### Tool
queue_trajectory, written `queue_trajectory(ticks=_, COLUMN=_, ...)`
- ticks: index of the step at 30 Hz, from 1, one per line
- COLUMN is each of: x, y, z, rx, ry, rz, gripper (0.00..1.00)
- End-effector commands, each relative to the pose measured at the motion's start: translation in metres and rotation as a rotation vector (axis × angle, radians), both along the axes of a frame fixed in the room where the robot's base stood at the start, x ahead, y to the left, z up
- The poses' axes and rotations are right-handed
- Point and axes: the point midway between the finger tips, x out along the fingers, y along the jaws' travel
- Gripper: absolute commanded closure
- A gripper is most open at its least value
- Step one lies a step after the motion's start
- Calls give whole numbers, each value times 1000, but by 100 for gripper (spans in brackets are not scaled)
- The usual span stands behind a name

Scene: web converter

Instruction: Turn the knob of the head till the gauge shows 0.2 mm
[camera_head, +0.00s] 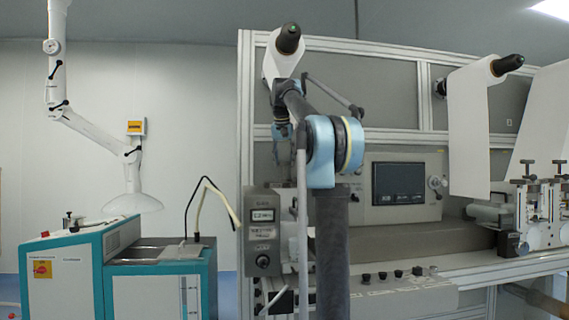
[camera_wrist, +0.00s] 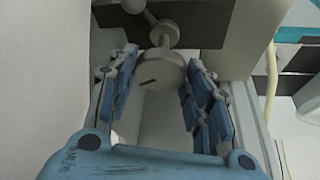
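In the head view, a grey box with a small white gauge display (camera_head: 262,215) stands on the machine's left side. Its digits are too small to read surely. A dark round knob (camera_head: 263,261) shows low on the box's front. In the wrist view, a pale grey round knob-like disc (camera_wrist: 160,72) with a short dark mark lies between the fingertips of my gripper (camera_wrist: 162,60). The blue-padded fingers are open, one on each side of the disc, with narrow gaps visible. I cannot tell whether this disc is the box's knob. My arm hides part of the machine in the head view.
A dark screen (camera_head: 398,183) sits in the machine's panel. A white web roll (camera_head: 468,130) hangs at the right. A teal-and-white cabinet (camera_head: 66,270) stands at the left, below a white jointed extraction arm (camera_head: 95,132). In the wrist view, a dark panel lies behind the disc.

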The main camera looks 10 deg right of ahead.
Motion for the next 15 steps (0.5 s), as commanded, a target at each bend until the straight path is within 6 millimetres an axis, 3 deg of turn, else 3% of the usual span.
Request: queue_trajectory(ticks=15, x=0, y=-1, z=0, rx=1, ry=0, rz=45, gripper=78)
